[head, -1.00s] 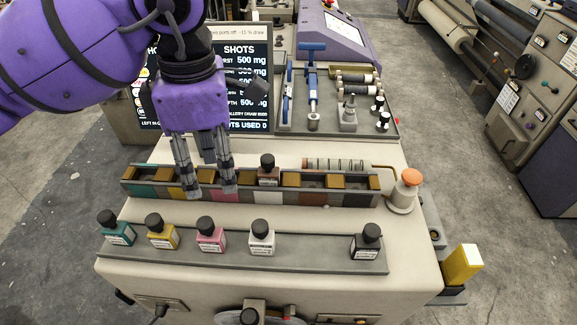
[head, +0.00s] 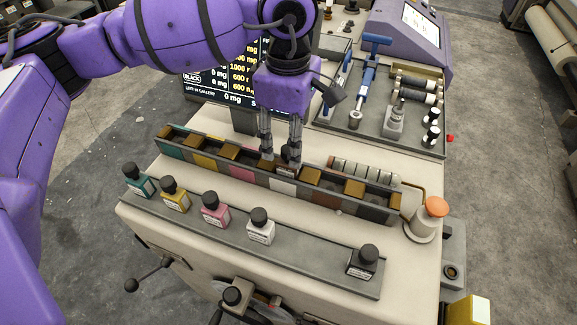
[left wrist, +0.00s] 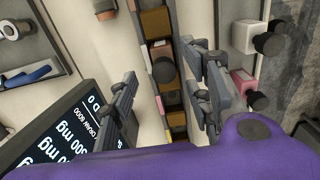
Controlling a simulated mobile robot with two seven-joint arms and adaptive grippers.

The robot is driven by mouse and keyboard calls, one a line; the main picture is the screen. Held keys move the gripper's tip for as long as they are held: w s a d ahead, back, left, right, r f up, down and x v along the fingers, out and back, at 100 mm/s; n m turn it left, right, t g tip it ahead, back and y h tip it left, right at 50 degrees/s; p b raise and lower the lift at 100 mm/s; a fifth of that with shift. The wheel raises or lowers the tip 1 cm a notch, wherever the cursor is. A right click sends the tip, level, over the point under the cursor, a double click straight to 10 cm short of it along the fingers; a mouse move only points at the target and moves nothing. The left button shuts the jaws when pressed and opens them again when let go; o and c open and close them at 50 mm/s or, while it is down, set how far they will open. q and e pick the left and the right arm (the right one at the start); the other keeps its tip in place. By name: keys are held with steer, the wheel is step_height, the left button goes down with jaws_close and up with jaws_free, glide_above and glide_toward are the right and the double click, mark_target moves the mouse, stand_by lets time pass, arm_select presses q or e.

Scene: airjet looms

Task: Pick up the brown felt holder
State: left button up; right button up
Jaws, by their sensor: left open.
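A small brown holder with a round black cap (head: 287,171) stands in the long divided trough (head: 232,178), near its middle. I take it to be the brown felt holder. My left gripper (head: 280,157) points down over it, open, with its fingers around or just above the cap; the head view partly hides the gap. In the left wrist view, the black cap (left wrist: 165,70) lies between the two spread fingers (left wrist: 165,90), apart from both. My right gripper is not in view.
Several black-capped bottles, including a white one (head: 261,229) and a black one (head: 363,263), stand on the front rail. An orange-topped post (head: 432,212) stands right of the trough. A tool tray (head: 385,135) and a screen (head: 225,82) lie behind.

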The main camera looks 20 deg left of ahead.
mark_target(282, 168)
arm_select(q)
steer(key=shift+s+f+p, duration=0.15)
steer(key=shift+f, duration=1.05)
steer(key=shift+s+f+p, duration=0.1)
steer(key=shift+f+p, duration=0.05)
steer(key=shift+f, duration=1)
jaws_close()
